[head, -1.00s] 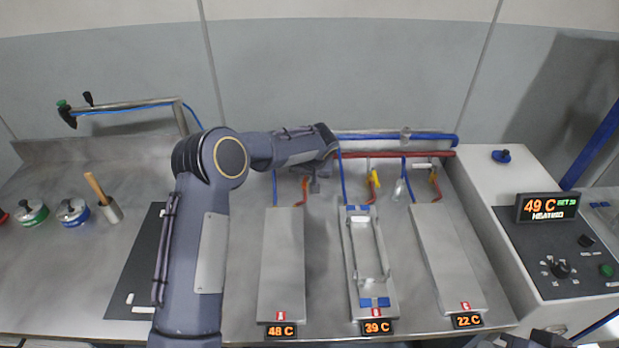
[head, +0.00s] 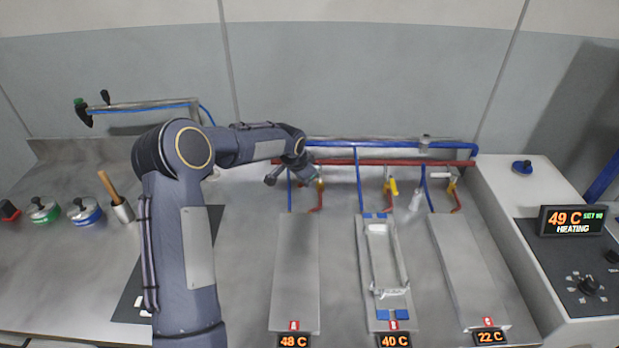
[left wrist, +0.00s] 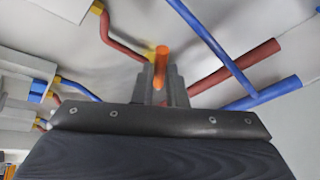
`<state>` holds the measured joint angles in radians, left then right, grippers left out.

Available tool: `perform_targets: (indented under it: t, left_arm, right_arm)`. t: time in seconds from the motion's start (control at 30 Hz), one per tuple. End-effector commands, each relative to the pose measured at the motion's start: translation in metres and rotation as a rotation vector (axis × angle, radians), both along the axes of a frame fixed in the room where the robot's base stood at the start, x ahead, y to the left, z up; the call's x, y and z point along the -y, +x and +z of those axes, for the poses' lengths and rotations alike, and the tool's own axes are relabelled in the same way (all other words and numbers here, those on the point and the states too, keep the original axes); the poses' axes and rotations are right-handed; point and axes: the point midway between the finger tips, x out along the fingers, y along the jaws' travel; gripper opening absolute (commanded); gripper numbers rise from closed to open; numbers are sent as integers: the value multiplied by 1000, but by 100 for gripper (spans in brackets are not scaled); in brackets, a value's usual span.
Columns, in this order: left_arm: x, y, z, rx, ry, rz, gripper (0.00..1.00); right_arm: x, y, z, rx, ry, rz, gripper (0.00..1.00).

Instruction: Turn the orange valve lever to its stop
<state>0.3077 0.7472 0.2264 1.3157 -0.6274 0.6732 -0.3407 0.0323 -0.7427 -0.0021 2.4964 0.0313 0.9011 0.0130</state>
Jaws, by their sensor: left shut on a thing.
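The orange valve lever (left wrist: 161,60) shows in the left wrist view, upright between the two grey fingers of my left gripper (left wrist: 161,82). The fingers are shut on it. In the head view my left gripper (head: 303,176) is at the pipes behind the plate marked 48 C (head: 295,270). There the lever is largely hidden by the gripper and too small to make out. How far the lever is turned cannot be told. My right gripper is not in view.
A red pipe (head: 345,162) and a blue pipe (head: 350,142) run along the back. To the right are a yellow-handled valve (head: 391,187), a plate with a clear frame (head: 370,292), another plate (head: 465,270) and a control box (head: 570,265).

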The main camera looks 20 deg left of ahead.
Motion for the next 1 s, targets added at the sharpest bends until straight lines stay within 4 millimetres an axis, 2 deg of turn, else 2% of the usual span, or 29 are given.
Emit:
perform_targets:
  t: [0.2,0.6,1.0]
  left_arm:
    - [-8,5,2,3,-2,-199,0]
    - [-20,18,0,4,1,-520,0]
    - [-25,26,1,3,4,-669,0]
  right_arm:
    - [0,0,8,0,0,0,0]
    - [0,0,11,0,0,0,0]
    - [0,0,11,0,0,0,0]
